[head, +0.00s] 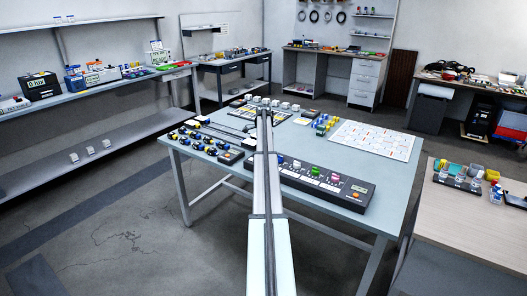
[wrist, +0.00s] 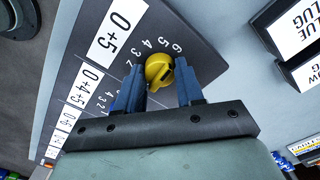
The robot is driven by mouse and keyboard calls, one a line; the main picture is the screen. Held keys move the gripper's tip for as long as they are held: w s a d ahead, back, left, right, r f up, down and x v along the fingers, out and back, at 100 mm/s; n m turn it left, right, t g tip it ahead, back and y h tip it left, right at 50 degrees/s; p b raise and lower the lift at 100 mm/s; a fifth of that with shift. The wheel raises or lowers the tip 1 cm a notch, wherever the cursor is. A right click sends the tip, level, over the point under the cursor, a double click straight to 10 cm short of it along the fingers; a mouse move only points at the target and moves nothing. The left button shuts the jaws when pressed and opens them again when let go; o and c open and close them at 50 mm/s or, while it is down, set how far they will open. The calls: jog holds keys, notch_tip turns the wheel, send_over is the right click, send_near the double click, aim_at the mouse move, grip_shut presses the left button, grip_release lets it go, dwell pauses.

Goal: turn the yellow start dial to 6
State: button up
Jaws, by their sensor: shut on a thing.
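The yellow start dial (wrist: 158,73) sits on a dark grey panel (wrist: 185,28) in the wrist view. My gripper (wrist: 160,66) has its two blue fingers on either side of the dial, shut on it. In the head view my arm hides the gripper and the dial.
White labels reading 0+5 (wrist: 117,32) and 0+4+5 (wrist: 90,82) lie on the panel's left. In the head view, a dark control box (head: 352,197) with coloured knobs and a white sheet (head: 372,140) are on the blue-grey table (head: 398,178).

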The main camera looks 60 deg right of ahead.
jog(key=shift+d+m, duration=0.1)
jog(key=shift+m, duration=0.5)
jog(key=o, duration=1)
jog(key=shift+o, duration=0.2)
jog(key=shift+r, duration=0.1)
notch_tip(320, 180, up, 14)
jog(key=shift+f, duration=0.2)
